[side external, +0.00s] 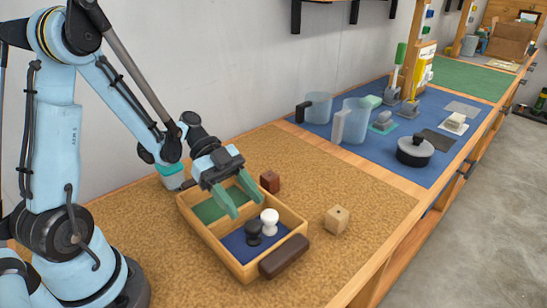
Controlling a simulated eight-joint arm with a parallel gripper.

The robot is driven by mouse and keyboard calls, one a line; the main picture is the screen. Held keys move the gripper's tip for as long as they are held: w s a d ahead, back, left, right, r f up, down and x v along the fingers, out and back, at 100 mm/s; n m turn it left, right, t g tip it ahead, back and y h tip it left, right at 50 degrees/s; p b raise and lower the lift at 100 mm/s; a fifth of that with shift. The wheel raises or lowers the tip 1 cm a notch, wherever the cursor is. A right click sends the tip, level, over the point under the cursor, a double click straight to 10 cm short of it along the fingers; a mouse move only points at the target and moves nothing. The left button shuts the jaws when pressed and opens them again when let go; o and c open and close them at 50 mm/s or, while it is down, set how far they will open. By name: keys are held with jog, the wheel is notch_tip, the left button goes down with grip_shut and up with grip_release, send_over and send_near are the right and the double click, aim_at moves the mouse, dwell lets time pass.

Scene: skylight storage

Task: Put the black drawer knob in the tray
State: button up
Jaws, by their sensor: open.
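The black drawer knob (254,233) stands in the blue-lined compartment of a wooden tray (217,243) with two compartments. A white knob (269,222) stands right beside it in the same compartment. The other compartment has a green lining and looks empty, though my gripper hides part of it. My gripper (245,208) is open and empty, its green fingers pointing down over the tray. The fingertips are just behind and above the black knob, apart from it as far as I can tell.
A dark brown oblong piece (284,257) lies against the tray's front right side. A small brown cube (269,181) and a light wooden block (337,219) sit on the cork mat. On the blue mat stand clear jugs (356,122) and a black lidded pot (415,151).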

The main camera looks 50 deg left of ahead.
jog(key=a+r+n+t+y, duration=0.3)
jog(key=r+n+t+y, duration=0.3)
jog(key=n+y, duration=0.6)
jog(key=n+t, duration=0.1)
jog(key=n, duration=0.4)
jog(key=shift+a+n, duration=0.25)
jog(key=shift+n, duration=0.15)
